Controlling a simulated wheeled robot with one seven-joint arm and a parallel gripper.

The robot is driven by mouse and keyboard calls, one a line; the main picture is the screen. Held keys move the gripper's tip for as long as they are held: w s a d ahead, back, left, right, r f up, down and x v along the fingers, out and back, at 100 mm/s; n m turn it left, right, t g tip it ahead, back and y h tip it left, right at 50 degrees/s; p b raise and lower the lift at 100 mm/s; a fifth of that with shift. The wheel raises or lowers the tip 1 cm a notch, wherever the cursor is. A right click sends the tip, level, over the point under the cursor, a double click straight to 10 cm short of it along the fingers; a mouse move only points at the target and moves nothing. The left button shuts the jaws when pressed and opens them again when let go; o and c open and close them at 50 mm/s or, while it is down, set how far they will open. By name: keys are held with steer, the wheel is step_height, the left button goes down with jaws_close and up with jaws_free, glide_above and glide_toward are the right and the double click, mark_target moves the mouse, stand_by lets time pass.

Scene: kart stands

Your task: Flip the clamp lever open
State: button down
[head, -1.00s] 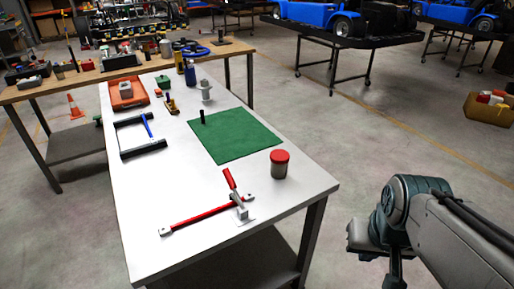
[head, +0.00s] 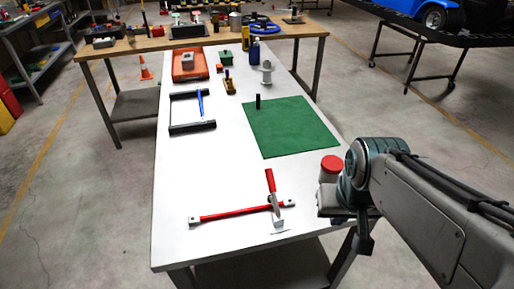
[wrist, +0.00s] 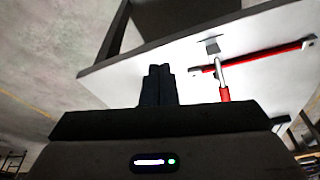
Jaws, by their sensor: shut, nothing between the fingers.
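The clamp (head: 277,212) sits near the front of the white table, with its metal body at the right part of a long red bar (head: 235,211). Its red-handled lever (head: 269,181) points up and away from the table's front edge. In the wrist view the lever's red grip (wrist: 224,95) shows right of my fingers, and its metal body (wrist: 217,60) lies above it. My gripper is shut and empty; its dark fingers (wrist: 158,72) show in the wrist view, apart from the clamp. In the head view my gripper (head: 365,240) is at the table's right edge.
A green mat (head: 290,128) lies behind the clamp. A black frame with a blue handle (head: 200,104) lies at the left.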

steer(key=shift+w+a, duration=0.1)
steer(key=shift+w, duration=0.05)
steer(key=w+f+m+g+y+b, duration=0.1)
steer(key=w+f+m+y+b, duration=0.1)
steer(key=w+m+y, duration=0.3)
steer(key=w+a+f+m+g+y+b, duration=0.1)
steer(key=w+f+m+y+b, duration=0.2)
steer(key=w, duration=1)
steer(key=m+y, duration=0.2)
steer(key=y, duration=0.3)
steer(key=shift+a+m+g+b, duration=0.3)
steer(key=shift+m, duration=0.1)
